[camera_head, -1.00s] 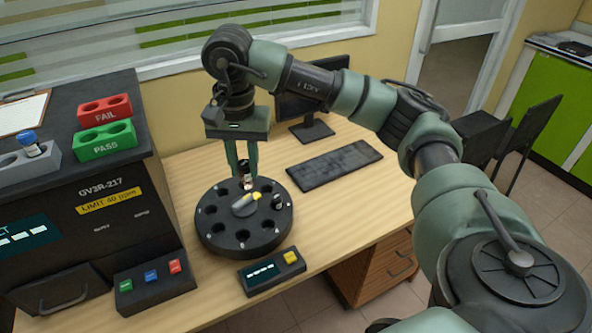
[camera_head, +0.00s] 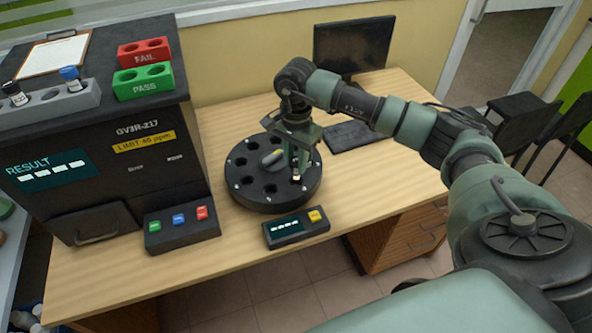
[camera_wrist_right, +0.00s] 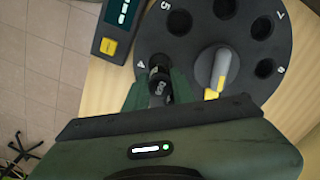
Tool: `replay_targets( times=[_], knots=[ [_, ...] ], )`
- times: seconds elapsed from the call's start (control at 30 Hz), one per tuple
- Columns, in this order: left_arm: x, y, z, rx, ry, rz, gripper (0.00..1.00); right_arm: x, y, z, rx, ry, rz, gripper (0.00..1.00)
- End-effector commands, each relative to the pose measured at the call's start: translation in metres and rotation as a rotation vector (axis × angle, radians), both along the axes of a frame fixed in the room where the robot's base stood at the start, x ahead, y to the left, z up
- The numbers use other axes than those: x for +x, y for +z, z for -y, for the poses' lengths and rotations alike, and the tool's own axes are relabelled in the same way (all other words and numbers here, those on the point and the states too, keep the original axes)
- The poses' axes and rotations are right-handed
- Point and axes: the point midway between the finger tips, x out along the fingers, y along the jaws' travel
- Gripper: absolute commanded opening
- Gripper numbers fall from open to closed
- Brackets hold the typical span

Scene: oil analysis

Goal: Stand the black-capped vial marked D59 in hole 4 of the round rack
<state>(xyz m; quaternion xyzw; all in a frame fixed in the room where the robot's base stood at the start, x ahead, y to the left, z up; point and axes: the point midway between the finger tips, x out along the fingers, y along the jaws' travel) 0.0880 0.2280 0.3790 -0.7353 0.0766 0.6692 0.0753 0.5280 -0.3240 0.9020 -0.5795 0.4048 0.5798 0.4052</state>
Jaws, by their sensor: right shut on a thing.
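The round black rack (camera_head: 241,196) stands on the desk, with numbered holes around a grey, yellow-tipped knob (camera_head: 272,158). My right gripper (camera_head: 297,166) points down at the rack's right front edge, shut on a black-capped vial (camera_head: 296,178). In the right wrist view the vial (camera_wrist_right: 159,68) is between the fingers, beside the number 4 on the rack (camera_wrist_right: 205,43). Pale writing shows on it, too small to read surely. I cannot tell whether its lower end is inside hole 4. My left gripper is out of view.
A small display box with a yellow button (camera_head: 297,228) sits in front of the rack. A button box (camera_head: 181,227) and the analyser (camera_head: 100,165) stand to the left. The keyboard (camera_head: 350,135) and monitor (camera_head: 352,45) are behind. The desk's right front is clear.

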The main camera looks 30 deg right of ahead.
Motion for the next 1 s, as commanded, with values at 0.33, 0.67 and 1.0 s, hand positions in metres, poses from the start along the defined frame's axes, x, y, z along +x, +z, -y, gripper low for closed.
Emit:
replay_targets(
  times=[0.33,0.67,1.0],
  knots=[
    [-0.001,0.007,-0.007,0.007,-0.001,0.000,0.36,-0.001,-0.037,-0.001,0.001,0.001,-0.004,0.00],
    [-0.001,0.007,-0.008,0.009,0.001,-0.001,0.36,0.000,-0.048,0.000,-0.001,0.002,0.000,0.00],
    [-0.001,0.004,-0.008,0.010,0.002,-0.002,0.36,0.000,-0.051,0.000,0.000,0.002,0.000,0.46]
  ],
)
